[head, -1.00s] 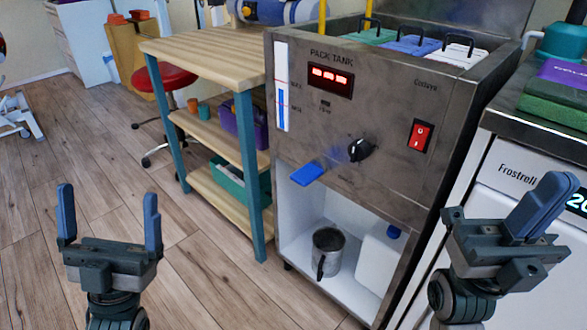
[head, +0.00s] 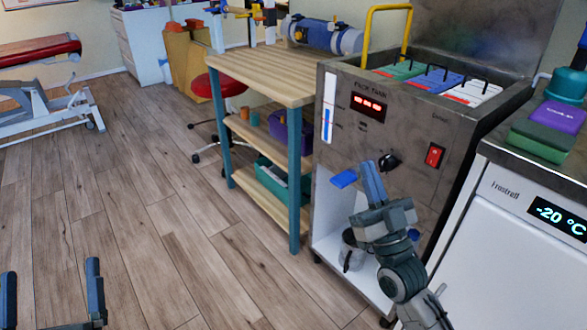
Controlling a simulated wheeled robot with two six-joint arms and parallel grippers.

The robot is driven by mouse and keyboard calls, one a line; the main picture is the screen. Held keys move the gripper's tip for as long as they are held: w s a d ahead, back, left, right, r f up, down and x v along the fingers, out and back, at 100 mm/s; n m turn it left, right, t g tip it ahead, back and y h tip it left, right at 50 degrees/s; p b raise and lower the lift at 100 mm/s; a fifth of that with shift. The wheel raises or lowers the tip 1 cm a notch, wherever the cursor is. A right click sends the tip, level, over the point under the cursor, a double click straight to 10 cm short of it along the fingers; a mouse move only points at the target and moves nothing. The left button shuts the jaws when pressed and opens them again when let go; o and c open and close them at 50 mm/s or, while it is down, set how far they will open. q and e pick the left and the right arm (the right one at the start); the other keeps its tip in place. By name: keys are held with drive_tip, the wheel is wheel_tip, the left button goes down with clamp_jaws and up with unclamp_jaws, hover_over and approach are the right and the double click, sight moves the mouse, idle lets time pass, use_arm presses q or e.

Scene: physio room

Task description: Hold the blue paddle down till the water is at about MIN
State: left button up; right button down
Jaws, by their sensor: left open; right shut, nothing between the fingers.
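The pack tank (head: 400,138) is a steel cabinet right of centre. Its blue paddle (head: 343,178) sticks out from the front, below the sight gauge (head: 328,108). The gauge shows a blue column; its marks are too small to read against the level. A metal jug (head: 349,252) stands in the white bay under the paddle, partly hidden by my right arm. My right gripper (head: 373,181) is shut and empty, just right of the paddle in the picture; I cannot tell whether they touch. My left gripper (head: 52,285) is open and empty at the bottom left, over the floor.
A black knob (head: 389,161) and a red switch (head: 433,156) are on the tank front. A wooden shelf table (head: 262,74) stands left of the tank, and a white freezer (head: 510,230) stands right.

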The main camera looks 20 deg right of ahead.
use_arm(q)
drive_tip(key=s+f+g+p, duration=0.5)
drive_tip(key=f+g, duration=0.2)
drive_tip(key=f, duration=0.2)
drive_tip(key=s+d+f+g+h+p, duration=0.1)
drive_tip(key=s+f+g+p, duration=0.4)
drive_tip(key=f+g, duration=0.3)
wheel_tip(320, 180, down, 2)
drive_tip(key=shift+s+d+f, duration=0.1)
drive_tip(key=shift+s+d, duration=0.05)
drive_tip(key=shift+s, duration=0.2)
use_arm(e)
drive_tip(key=w+d+f+n+g, duration=0.1)
drive_tip(key=w+d+f+g, duration=0.3)
drive_tip(key=f+g, duration=0.2)
drive_tip(key=w+d+f+n+g+y, duration=0.1)
drive_tip(key=w+d+f+g, duration=0.4)
drive_tip(key=f+g, duration=0.1)
drive_tip(key=shift+f+g, duration=0.4)
drive_tip(key=shift+f, duration=0.05)
use_arm(q)
drive_tip(key=shift+w, duration=0.15)
